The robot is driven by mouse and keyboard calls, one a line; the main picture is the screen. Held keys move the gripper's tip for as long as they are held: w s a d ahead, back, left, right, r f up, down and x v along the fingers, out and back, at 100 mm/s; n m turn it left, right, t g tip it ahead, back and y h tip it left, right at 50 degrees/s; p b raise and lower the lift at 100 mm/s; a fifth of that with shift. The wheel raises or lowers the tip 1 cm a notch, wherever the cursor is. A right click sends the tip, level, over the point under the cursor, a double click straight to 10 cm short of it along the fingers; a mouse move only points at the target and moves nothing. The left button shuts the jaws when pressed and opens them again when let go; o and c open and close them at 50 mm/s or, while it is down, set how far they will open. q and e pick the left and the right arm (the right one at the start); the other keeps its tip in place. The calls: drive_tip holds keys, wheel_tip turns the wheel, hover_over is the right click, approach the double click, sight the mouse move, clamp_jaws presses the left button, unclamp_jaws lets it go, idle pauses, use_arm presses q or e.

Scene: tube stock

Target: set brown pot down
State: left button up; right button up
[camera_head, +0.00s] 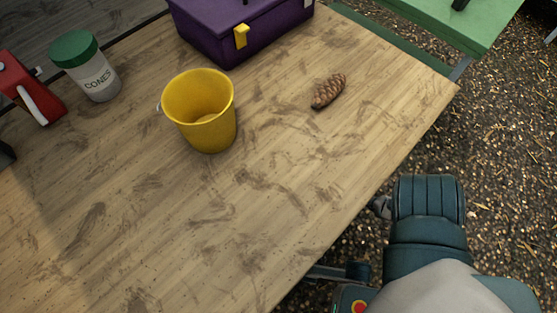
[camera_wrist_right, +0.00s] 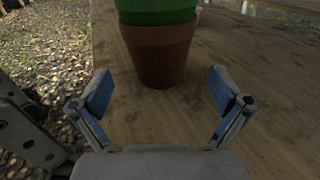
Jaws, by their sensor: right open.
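The brown pot (camera_wrist_right: 160,60) stands upright on a wooden table in the right wrist view. A green pot or rim (camera_wrist_right: 158,17) shows directly above it and seems nested in it; its top is cut off by the frame. My right gripper (camera_wrist_right: 159,76) is open, with its two blue-padded fingers apart. The pot is beyond the fingertips, roughly centred between them, and nothing is held. The brown pot does not show in the head view, where only part of my right arm (camera_head: 428,230) is in sight. My left gripper is not in view.
On the wooden table (camera_head: 280,170) are a yellow bucket (camera_head: 205,128), a pine cone (camera_head: 328,91), a purple box (camera_head: 240,30), a white jar with a green lid (camera_head: 97,78) and a red object (camera_head: 40,105). The table's near middle is bare. A green surface (camera_head: 450,20) lies beyond.

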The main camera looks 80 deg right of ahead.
drive_tip(key=v, duration=0.3)
drive_tip(key=shift+s, duration=0.15)
idle(0.4)
